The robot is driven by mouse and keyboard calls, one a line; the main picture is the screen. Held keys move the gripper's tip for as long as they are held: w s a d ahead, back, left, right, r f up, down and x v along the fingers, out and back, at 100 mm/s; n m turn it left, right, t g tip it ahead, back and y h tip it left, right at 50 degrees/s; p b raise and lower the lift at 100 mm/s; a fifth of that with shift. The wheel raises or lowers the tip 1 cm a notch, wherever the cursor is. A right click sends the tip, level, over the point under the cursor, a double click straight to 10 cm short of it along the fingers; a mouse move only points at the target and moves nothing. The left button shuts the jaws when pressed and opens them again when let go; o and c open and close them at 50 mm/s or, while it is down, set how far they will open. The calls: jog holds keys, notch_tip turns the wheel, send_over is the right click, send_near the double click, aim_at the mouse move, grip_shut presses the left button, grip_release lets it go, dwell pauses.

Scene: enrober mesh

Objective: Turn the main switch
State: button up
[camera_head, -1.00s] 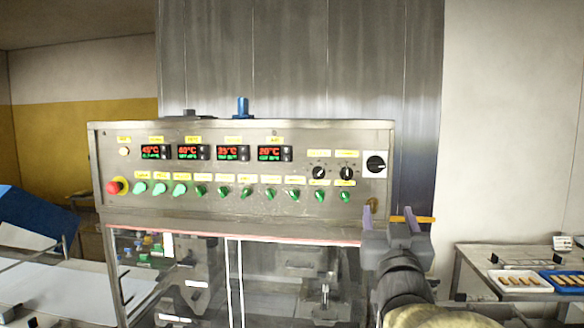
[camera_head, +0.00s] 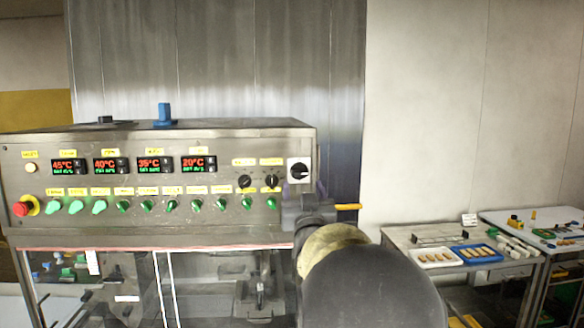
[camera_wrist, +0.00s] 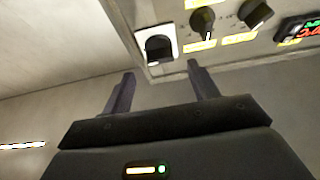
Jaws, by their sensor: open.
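The main switch (camera_head: 299,171) is a black rotary knob on a white square plate at the right end of the steel control panel (camera_head: 130,226). In the wrist view the switch (camera_wrist: 158,48) shows just beyond the fingertips, above the gap between them. My gripper (camera_wrist: 157,72) is open and empty, its two dark fingers apart and not visibly touching the knob. In the head view my gripper (camera_head: 310,190) is just below the switch plate, with my arm hiding part of the panel's lower right corner.
Two smaller black knobs (camera_head: 258,182) sit left of the switch, with a row of green knobs (camera_head: 170,205) below. A red emergency button (camera_head: 22,209) is at the far left. A side table (camera_head: 395,238) with a white tray (camera_head: 434,257) and a blue tray (camera_head: 476,254) stands right.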

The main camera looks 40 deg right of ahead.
aim_at(301, 176)
jog(key=p+x, duration=0.2)
jog(key=x, duration=0.2)
jog(key=shift+w+d+r, duration=0.1)
jog(key=shift+r, duration=0.1)
jog(key=shift+w+d+r+p, duration=0.1)
jog(key=shift+w+d+p, duration=0.25)
jog(key=shift+w, duration=0.2)
jog(key=c, duration=1)
jog(key=shift+o, duration=0.3)
